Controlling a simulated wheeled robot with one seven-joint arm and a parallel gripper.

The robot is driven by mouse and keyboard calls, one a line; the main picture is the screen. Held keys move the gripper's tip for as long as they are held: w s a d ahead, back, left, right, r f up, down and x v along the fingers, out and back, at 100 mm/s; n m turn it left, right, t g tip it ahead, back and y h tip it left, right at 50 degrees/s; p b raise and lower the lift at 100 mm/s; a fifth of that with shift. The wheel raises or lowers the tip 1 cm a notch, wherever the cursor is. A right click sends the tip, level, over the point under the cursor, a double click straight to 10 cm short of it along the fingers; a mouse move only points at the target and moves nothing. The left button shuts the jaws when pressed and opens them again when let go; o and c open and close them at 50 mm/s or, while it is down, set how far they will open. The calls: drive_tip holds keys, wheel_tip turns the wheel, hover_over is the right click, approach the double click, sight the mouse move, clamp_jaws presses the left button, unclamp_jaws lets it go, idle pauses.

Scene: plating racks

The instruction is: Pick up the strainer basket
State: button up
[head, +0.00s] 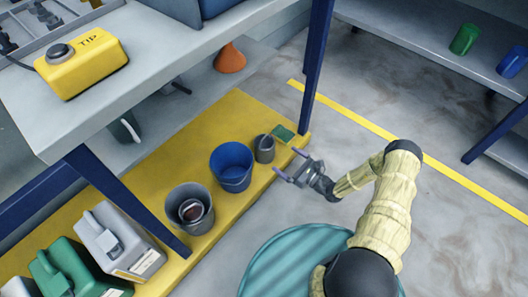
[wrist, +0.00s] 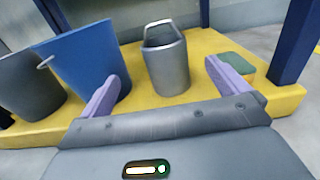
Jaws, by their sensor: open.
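The strainer basket looks to be the small grey metal container (head: 264,149) with a raised handle. It stands upright on the low yellow platform (head: 225,125), to the right of the blue bucket. My gripper (head: 288,162) is open and empty, just off the platform's front edge, its two purple fingers facing the container. In the wrist view the container (wrist: 167,65) stands beyond and between the spread fingers, apart from both. Its handle stands up at the top.
A blue bucket (head: 232,166) and a grey bucket (head: 190,209) stand left of the container. A green pad (head: 283,133) lies close on its right. A dark blue table leg (head: 317,60) rises at the platform's right end. The table top (head: 150,75) overhangs behind. Open floor lies in front.

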sight(272, 150)
drive_tip(key=b+x, duration=0.3)
drive_tip(key=x, duration=0.4)
drive_tip(key=shift+f+b, duration=0.2)
drive_tip(key=shift+b, duration=0.1)
drive_tip(key=shift+w+a+r, duration=0.15)
drive_tip(key=shift+w+a, duration=0.05)
drive_tip(key=shift+a, duration=0.05)
drive_tip(key=w+b, duration=0.1)
drive_tip(key=w+a+b, duration=0.1)
drive_tip(key=b, duration=0.1)
drive_tip(key=shift+a+f, duration=0.25)
drive_tip(key=shift+f, duration=0.05)
drive_tip(key=shift+b+x, duration=0.8)
drive_tip(key=shift+x, duration=0.1)
drive_tip(key=shift+w+a+r, duration=0.15)
drive_tip(key=shift+w+a, duration=0.15)
